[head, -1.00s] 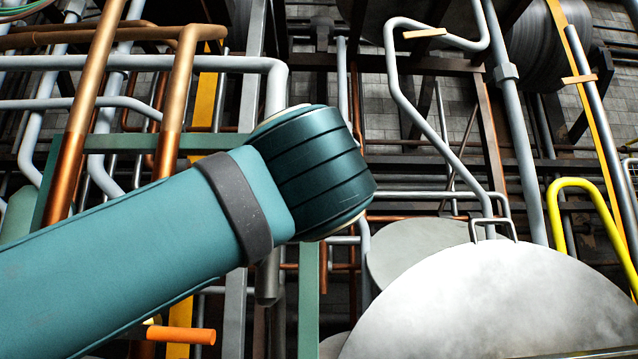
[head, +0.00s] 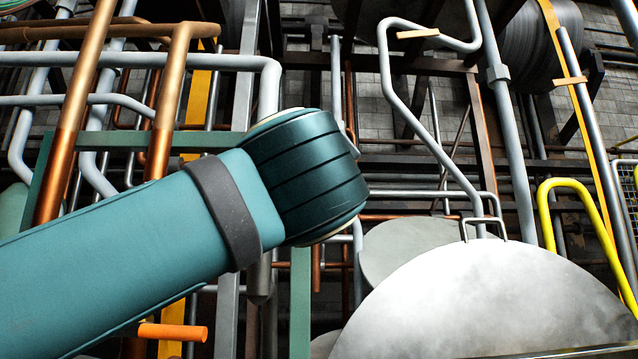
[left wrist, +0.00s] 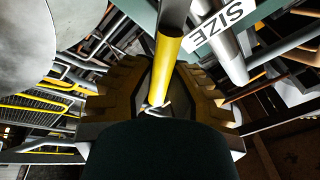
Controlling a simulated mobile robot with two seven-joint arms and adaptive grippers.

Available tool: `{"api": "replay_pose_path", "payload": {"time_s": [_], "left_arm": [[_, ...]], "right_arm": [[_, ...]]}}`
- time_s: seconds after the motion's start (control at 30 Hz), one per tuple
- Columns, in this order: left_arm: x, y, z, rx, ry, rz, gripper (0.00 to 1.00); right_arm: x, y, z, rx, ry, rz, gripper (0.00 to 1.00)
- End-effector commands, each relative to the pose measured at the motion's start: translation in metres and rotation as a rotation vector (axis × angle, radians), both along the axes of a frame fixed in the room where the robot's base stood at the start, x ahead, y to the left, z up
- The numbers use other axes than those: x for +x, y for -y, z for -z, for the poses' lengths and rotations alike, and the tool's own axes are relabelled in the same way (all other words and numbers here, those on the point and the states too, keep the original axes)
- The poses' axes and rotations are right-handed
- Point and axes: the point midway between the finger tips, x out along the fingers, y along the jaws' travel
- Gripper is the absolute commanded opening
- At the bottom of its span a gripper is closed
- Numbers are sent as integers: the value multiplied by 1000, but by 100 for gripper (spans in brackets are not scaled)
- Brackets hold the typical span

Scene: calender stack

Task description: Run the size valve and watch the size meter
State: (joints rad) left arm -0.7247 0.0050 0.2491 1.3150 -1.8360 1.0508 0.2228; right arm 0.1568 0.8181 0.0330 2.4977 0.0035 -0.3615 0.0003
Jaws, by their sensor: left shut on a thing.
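In the left wrist view, a yellow bar (left wrist: 165,62), apparently the size valve's handle, runs down from a grey pipe end into my left gripper (left wrist: 158,92). The gripper's fingers are shut around its lower part. A white sign (left wrist: 218,27) reading "SIZE" sits beside the bar on a green beam. In the head view my teal left arm comes in from the left, and its gripper is hidden. I cannot pick out the size meter in either view. My right gripper is in neither view.
In the head view, copper pipes (head: 170,100) and grey pipes crowd the left. A large pale metal disc (head: 490,305) fills the lower right. A yellow bent rail (head: 545,215) stands at the right. An orange bar (head: 173,332) sticks out below my arm.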

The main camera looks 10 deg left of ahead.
Motion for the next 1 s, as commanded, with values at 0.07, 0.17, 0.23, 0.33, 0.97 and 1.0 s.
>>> {"api": "replay_pose_path", "payload": {"time_s": [0.07,0.17,0.23,0.33,0.97,1.0], "left_arm": [[2,2,5,52,-16,-1,0],[3,5,10,130,-38,-3,0],[3,7,14,188,-55,-2,0],[4,11,20,274,-80,-2,0],[6,17,51,645,-188,-3,0],[6,17,51,654,-190,-3,0]], "right_arm": [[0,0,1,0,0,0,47],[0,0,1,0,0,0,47],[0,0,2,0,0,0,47],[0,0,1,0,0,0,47],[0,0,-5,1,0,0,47],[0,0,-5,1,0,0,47]]}}
